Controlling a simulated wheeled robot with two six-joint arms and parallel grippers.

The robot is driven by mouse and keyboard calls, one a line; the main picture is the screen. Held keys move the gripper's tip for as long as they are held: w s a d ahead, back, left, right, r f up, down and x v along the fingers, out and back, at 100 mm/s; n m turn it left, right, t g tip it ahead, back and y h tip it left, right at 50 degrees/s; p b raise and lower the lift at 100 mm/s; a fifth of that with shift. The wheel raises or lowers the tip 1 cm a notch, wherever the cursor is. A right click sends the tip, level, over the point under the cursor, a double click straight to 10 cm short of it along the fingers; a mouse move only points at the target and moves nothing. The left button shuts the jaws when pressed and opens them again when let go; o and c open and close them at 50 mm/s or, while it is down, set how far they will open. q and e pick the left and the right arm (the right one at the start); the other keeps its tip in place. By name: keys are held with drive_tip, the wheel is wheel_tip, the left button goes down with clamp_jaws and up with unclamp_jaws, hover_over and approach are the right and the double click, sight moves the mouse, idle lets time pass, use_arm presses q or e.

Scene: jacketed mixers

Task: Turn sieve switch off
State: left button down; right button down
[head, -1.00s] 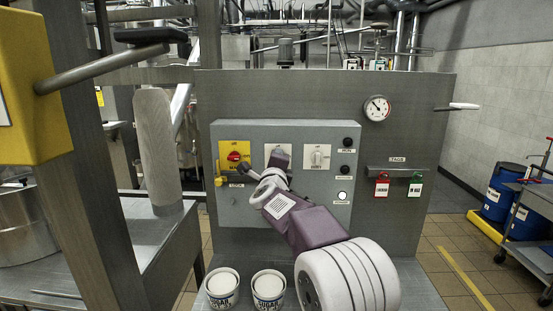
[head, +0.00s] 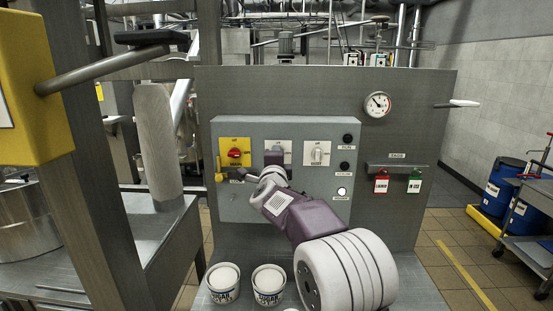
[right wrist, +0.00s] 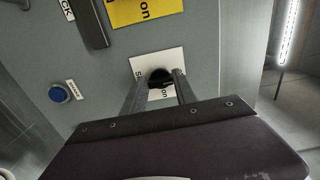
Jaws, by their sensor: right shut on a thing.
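A grey control box (head: 230,125) carries three rotary switches in a row. The middle switch has a white plate (head: 285,147), taken as the sieve switch; my right gripper (head: 272,160) is in front of it and hides its knob. In the right wrist view the gripper (right wrist: 160,88) has its two fingers on either side of a dark knob (right wrist: 160,75) on the white plate (right wrist: 142,63), shut on it. The knob's exact angle is hard to tell. My left gripper is not in view.
A yellow-plated switch with a red knob (head: 234,153) is left of the middle switch, and a white switch (head: 317,153) right of it. Black buttons and a lit white one (head: 341,191) run down the box's right side. Two sugar tubs (head: 223,284) stand below.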

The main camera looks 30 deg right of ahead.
drive_tip(key=shift+f, duration=0.15)
drive_tip(key=c, duration=1)
unclamp_jaws()
drive_tip(key=shift+o, duration=0.2)
drive_tip(key=shift+a, duration=0.1)
drive_tip(key=shift+s, duration=0.1)
drive_tip(key=b+v, duration=0.1)
drive_tip(key=v, duration=0.8)
drive_tip(key=shift+b, duration=0.4)
